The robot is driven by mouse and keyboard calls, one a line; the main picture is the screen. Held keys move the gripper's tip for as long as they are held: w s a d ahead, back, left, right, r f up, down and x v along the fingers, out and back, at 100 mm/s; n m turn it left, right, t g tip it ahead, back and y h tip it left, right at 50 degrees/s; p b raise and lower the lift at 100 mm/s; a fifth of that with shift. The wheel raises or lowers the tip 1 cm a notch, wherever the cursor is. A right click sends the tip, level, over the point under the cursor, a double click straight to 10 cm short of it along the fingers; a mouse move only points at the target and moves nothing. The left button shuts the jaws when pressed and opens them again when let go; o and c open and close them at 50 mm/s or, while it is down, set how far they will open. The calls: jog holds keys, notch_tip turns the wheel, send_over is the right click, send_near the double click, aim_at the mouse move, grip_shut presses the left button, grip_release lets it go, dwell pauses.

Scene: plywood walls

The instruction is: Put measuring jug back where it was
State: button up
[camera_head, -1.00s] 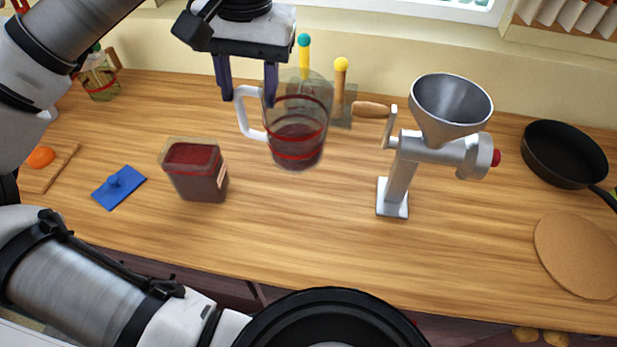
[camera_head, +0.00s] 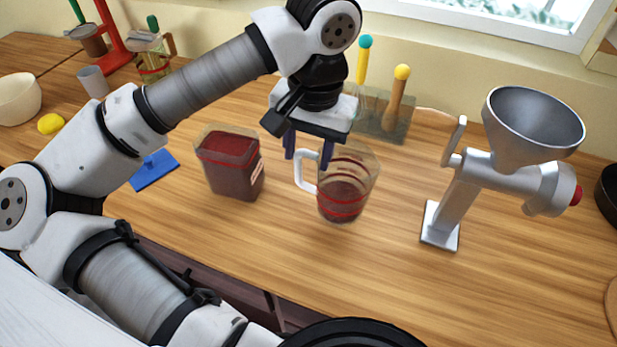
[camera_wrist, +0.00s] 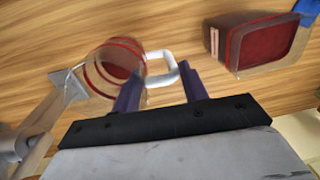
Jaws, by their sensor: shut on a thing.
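The measuring jug (camera_head: 345,190) is clear with red bands, a white handle and dark red contents. It is upright, between the square container and the grinder in the head view. My gripper (camera_head: 308,160) is above the jug's handle side, shut on the jug with its purple fingers at the handle and rim. In the wrist view the jug (camera_wrist: 115,68) is beside the fingers of my gripper (camera_wrist: 160,88), with the white handle between them. I cannot tell whether the jug's base touches the counter.
A square container of dark red stuff (camera_head: 230,168) stands left of the jug. A metal grinder (camera_head: 505,165) stands to the right. Behind is a grey holder (camera_head: 384,122) with yellow-handled tools. A blue flat piece (camera_head: 154,171) lies left. The counter in front of the jug is clear.

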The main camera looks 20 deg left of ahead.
aim_at(308, 186)
jog(key=shift+f+b, duration=1.05)
jog(key=shift+f, duration=1.2)
jog(key=shift+f, duration=0.15)
jog(key=o, duration=1.4)
jog(key=r, duration=0.8)
jog(key=d+r+b, duration=0.1)
jog(key=r, duration=0.3)
jog(key=shift+r, duration=0.15)
